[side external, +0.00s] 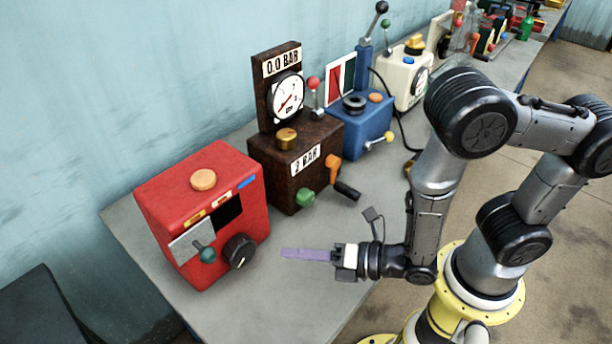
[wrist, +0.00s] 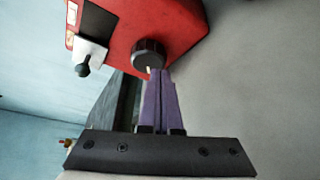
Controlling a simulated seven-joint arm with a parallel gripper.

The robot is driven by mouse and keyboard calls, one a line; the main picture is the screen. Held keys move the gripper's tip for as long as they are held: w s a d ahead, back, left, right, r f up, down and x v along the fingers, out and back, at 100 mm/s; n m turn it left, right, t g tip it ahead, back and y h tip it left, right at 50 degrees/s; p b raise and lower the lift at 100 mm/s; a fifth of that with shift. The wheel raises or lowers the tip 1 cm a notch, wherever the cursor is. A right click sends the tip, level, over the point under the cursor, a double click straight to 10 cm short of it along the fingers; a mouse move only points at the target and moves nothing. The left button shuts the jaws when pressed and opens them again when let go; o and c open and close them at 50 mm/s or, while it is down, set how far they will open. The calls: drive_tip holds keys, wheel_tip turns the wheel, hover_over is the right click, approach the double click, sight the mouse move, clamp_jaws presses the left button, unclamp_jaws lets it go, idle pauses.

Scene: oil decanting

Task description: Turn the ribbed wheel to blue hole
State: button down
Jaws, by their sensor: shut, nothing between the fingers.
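The ribbed wheel (side external: 240,251) is a black knob low on the front of a red box (side external: 170,187). It has a pale pointer mark and also shows in the wrist view (wrist: 147,53). My gripper (side external: 284,253), with long purple fingers, is shut and empty. Its tips are in front of the wheel, apart from it in the side view. In the wrist view the fingertips (wrist: 161,73) appear just below the wheel's edge.
A grey plate with a green-knobbed lever (side external: 207,254) is left of the wheel. An orange button (side external: 203,180) tops the box. A dark brown gauge box (side external: 283,168) with green and orange handles stands behind it, then a blue box (side external: 362,130). The grey bench (side external: 300,300) in front is clear.

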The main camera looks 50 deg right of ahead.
sight(247, 235)
drive_tip(key=shift+w+a+r, duration=0.35)
drive_tip(key=shift+w+r, duration=0.2)
drive_tip(key=shift+w, duration=0.45)
drive_tip(key=shift+w+a+r, duration=0.3)
drive_tip(key=shift+w+r, duration=0.25)
drive_tip(key=shift+w, duration=0.5)
drive_tip(key=shift+w+a+r, duration=0.35)
drive_tip(key=shift+w+r, duration=0.2)
drive_tip(key=shift+w, duration=0.45)
drive_tip(key=shift+a+f, duration=0.2)
drive_tip(key=shift+f, duration=0.1)
drive_tip(key=shift+d+f, duration=0.5)
drive_tip(key=shift+f, duration=0.05)
drive_tip(key=shift+f, duration=0.1)
drive_tip(key=shift+d+f, duration=0.2)
drive_tip(key=shift+f, duration=0.15)
drive_tip(key=shift+f, duration=0.3)
